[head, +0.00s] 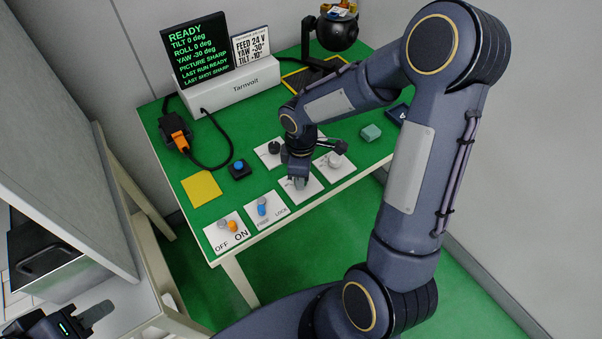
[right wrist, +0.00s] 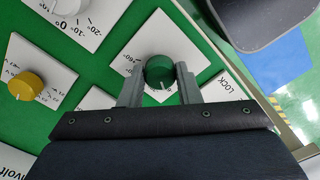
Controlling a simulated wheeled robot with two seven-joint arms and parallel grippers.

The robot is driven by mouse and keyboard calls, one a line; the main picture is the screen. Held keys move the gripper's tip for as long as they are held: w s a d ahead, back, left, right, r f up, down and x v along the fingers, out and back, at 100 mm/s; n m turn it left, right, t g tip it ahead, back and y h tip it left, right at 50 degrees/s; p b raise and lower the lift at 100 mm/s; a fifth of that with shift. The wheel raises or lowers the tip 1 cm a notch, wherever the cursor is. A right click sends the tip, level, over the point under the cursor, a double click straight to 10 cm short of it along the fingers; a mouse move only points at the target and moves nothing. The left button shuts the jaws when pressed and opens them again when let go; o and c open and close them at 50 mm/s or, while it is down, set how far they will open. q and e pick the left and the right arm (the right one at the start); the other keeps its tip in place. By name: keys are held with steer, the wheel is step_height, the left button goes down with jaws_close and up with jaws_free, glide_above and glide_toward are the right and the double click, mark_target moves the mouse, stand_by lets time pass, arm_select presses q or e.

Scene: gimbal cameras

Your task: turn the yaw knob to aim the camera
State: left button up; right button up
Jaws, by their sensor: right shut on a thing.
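A green knob (right wrist: 159,72) on a white plate sits between the two fingers of my right gripper (right wrist: 158,85) in the right wrist view. The fingers are shut on its sides. In the head view my right gripper (head: 299,182) is down at the white dial plates, and hides the held knob. The screen (head: 197,50) reads READY, tilt 0, roll 0, yaw -30 deg, picture sharp. The card (head: 251,47) reads feed 24 V, yaw -30°, tilt -10°. The dark camera (head: 337,33) stands at the back. My left gripper (head: 92,314) is partly cut off at lower left.
A pale knob (head: 335,159) and a dark knob (head: 274,147) stand close by. A yellow knob (right wrist: 26,86) shows in the wrist view. A blue lock switch (head: 262,207), an orange-handled OFF/ON switch (head: 232,225) and a blue button (head: 239,167) are at left.

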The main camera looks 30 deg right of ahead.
steer(key=o, duration=1)
steer(key=shift+c, duration=0.2)
steer(key=shift+r, duration=0.1)
step_height(320, 180, up, 7)
steer(key=shift+r, duration=0.3)
steer(key=shift+r, duration=0.15)
steer(key=s+a+r+m+t+y, duration=0.2)
steer(key=s+r+m, duration=0.2)
steer(key=s+m, duration=0.2)
steer(key=s+a+r+m+t+y, duration=0.1)
steer(key=s+a+r+m+t, duration=0.1)
steer(key=s+m, duration=0.4)
steer(key=s+r+t, duration=0.1)
steer(key=s+r, duration=0.1)
steer(key=s, duration=0.3)
steer(key=shift+t+y+p, duration=0.3)
steer(key=shift+y, duration=0.1)
